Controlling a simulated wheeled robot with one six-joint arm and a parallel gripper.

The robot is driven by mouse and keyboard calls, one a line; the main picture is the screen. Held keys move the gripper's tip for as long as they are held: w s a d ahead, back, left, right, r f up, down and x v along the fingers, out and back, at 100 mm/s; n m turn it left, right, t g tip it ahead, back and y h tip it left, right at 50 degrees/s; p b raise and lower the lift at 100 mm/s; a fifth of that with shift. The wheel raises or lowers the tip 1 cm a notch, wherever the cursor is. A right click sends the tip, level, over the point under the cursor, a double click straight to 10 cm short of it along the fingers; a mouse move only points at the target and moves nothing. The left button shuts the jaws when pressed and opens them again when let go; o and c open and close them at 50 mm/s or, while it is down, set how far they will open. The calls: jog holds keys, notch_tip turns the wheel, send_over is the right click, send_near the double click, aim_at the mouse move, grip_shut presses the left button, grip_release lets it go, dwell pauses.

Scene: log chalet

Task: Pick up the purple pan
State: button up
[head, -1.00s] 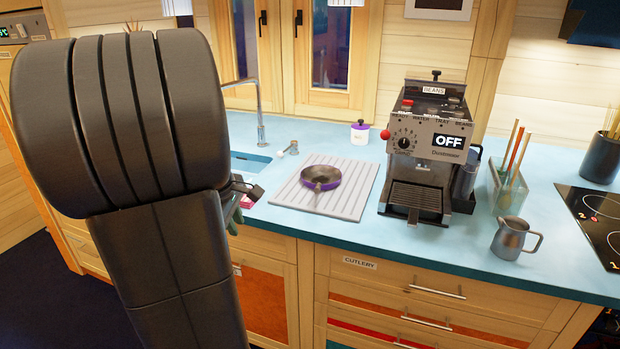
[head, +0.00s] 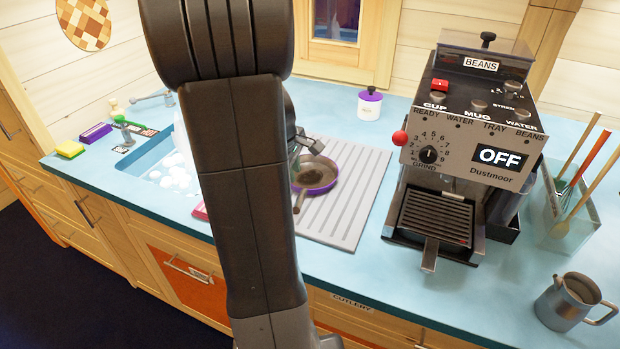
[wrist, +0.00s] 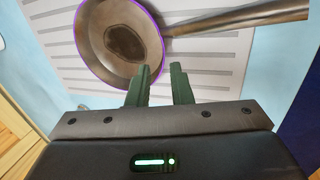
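The purple pan (head: 318,178) lies on a grey ribbed drying mat (head: 362,190) on the blue counter, its handle toward me in the head view. In the wrist view the pan (wrist: 122,42) shows a purple rim, a dark stain inside and a metal handle reaching right. My gripper (wrist: 166,72) is open and empty, its two green fingers apart. The fingertips show just below the pan's rim and handle in the wrist view; I see no contact. In the head view my gripper (head: 306,142) is partly hidden behind my arm, near the pan's upper left.
A coffee machine (head: 470,150) stands right of the mat. A sink with suds (head: 172,172) lies left. A utensil holder (head: 572,215) and a metal jug (head: 570,302) are at the right.

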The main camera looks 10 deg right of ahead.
aim_at(299, 187)
jog(key=shift+x, duration=0.85)
jog(key=shift+d+f, duration=0.2)
jog(key=shift+f, duration=0.35)
jog(key=shift+x, duration=2.05)
jog(key=shift+s+d, duration=0.1)
grip_shut()
